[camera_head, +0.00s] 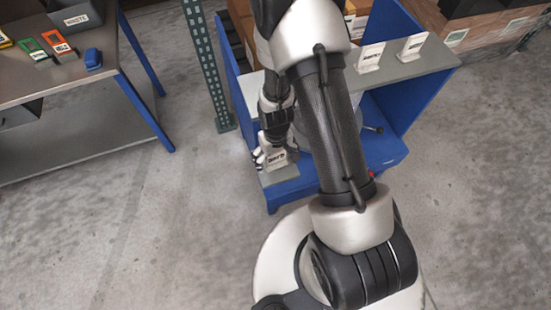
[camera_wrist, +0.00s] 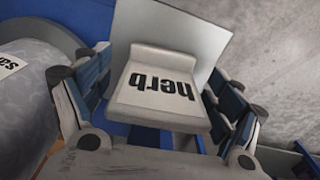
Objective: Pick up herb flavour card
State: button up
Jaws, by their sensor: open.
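The herb flavour card (camera_wrist: 160,82) is a white, wedge-like holder with "herb" in black letters, upside down in the wrist view. It stands on a grey shelf end (camera_wrist: 205,35). My gripper (camera_wrist: 163,95) is open, with one blue-and-grey finger on each side of the card. Small gaps seem to show at the sides; I cannot tell whether either finger touches it. In the head view the card (camera_head: 276,157) shows at the end of my arm, on the low grey ledge (camera_head: 280,177) of the blue stand. My gripper (camera_head: 267,153) is partly hidden there.
Two similar white cards stand on the grey top (camera_head: 430,62) of the blue stand (camera_head: 405,105). A rounded grey container (camera_wrist: 25,100) with a partial label is left in the wrist view. A workbench (camera_head: 70,65) with coloured cards is at left. The floor between is clear.

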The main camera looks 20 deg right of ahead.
jog(key=shift+c, duration=0.3)
jog(key=c, duration=1.1)
